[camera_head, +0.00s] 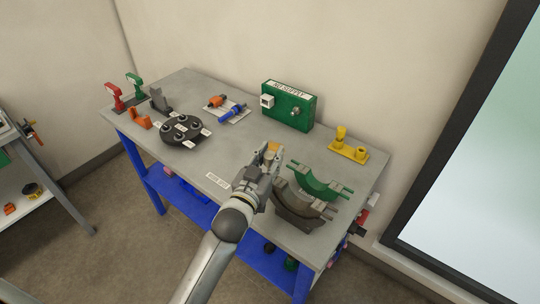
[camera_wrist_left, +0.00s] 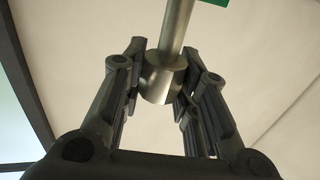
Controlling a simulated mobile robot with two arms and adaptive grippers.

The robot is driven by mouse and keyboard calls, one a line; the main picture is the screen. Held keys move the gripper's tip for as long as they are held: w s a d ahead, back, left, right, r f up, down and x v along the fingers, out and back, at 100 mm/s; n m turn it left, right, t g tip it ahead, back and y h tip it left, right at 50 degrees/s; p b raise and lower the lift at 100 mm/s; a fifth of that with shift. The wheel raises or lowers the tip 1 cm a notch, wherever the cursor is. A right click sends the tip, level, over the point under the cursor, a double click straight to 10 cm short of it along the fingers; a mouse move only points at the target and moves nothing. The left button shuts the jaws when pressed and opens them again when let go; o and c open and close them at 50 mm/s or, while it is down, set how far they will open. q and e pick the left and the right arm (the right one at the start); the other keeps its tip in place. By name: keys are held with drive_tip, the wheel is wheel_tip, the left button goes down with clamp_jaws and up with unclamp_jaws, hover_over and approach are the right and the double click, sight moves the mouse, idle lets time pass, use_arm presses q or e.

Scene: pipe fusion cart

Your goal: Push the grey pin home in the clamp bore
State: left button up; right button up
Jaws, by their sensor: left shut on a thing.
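The grey pin (camera_wrist_left: 177,28) shows in the left wrist view as a metallic shaft with a wider head at its lower end. My left gripper (camera_wrist_left: 163,85) is shut on that head, one finger on each side. The shaft points away from the gripper, and its far end is outside the picture. In the head view my left gripper (camera_head: 270,158) is over the table's front, just left of the clamp, with a green half (camera_head: 320,184) and a dark grey half (camera_head: 297,209). The pin and the bore cannot be made out there. My right gripper is not in view.
A green supply box (camera_head: 288,105) stands at the back of the grey table (camera_head: 235,150). A yellow fixture (camera_head: 348,146) is at the back right. A black round fixture (camera_head: 184,130), an orange part (camera_head: 138,120) and red and green stands are on the left.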

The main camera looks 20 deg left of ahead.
use_arm(q)
drive_tip(key=shift+f, duration=0.25)
drive_tip(key=shift+f+b, duration=1.8)
drive_tip(key=shift+f, duration=0.5)
drive_tip(key=o, duration=1.1)
drive_tip(key=s, duration=0.8)
drive_tip(key=s+a, duration=0.1)
drive_tip(key=s, duration=0.3)
